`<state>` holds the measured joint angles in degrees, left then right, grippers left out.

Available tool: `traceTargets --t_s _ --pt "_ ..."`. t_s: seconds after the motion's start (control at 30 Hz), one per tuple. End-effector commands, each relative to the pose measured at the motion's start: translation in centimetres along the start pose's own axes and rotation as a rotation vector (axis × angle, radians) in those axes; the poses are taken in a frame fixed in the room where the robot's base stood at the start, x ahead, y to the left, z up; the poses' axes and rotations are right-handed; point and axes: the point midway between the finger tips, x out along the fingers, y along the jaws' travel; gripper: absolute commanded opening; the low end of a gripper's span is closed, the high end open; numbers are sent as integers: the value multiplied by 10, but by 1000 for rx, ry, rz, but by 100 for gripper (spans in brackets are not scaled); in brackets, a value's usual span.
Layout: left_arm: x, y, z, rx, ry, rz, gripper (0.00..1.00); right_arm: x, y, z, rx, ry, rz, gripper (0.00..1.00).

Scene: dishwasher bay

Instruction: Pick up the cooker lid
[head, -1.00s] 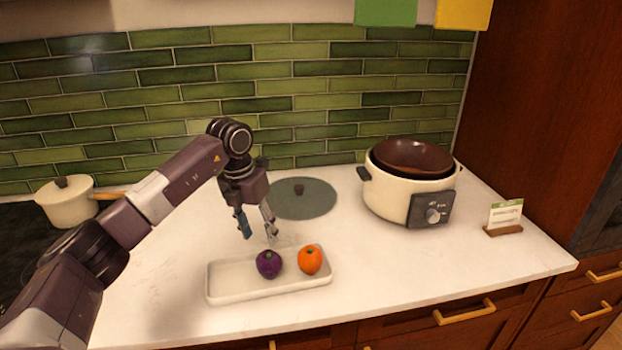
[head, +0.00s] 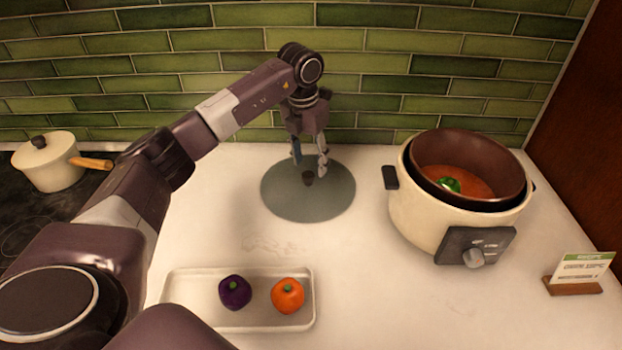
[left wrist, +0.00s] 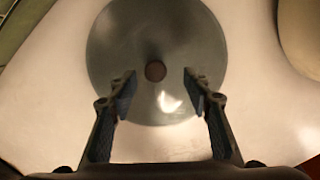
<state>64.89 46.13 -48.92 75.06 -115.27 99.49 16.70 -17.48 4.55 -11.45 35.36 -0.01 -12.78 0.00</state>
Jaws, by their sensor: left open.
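The cooker lid (head: 285,202) is a round grey-green disc with a small dark knob (head: 308,178). It lies flat on the white counter near the tiled wall. My left gripper (head: 310,165) is open above the lid, its fingers pointing down near the knob. In the left wrist view the lid (left wrist: 120,50) shows with its knob (left wrist: 155,71) between and just beyond the two open fingertips (left wrist: 158,85), touching neither. The cooker (head: 425,215) is cream with a dark inner pot and stands uncovered to the right, with orange-red food and a green piece inside. My right gripper is not in view.
A white tray (head: 200,312) at the front holds a purple vegetable (head: 235,291) and an orange one (head: 288,295). A cream saucepan (head: 48,165) stands on the dark hob at left. A small card (head: 580,268) stands at right. The counter between tray and lid is clear.

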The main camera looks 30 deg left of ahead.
Motion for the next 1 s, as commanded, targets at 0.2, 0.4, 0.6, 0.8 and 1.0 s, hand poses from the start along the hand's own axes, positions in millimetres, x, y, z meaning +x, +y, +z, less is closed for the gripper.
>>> traceTargets --t_s 0.2,0.4,0.6,0.8,1.0 --pt "25 6 -6 -1 5 -1 45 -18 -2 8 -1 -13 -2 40" --pt "50 7 -6 0 1 -1 45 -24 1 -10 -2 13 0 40" --pt "54 7 -5 1 -1 0 45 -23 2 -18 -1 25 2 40" --pt "54 7 -5 1 -1 0 31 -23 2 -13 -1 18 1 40" --pt "54 7 -6 1 0 0 9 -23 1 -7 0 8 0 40"
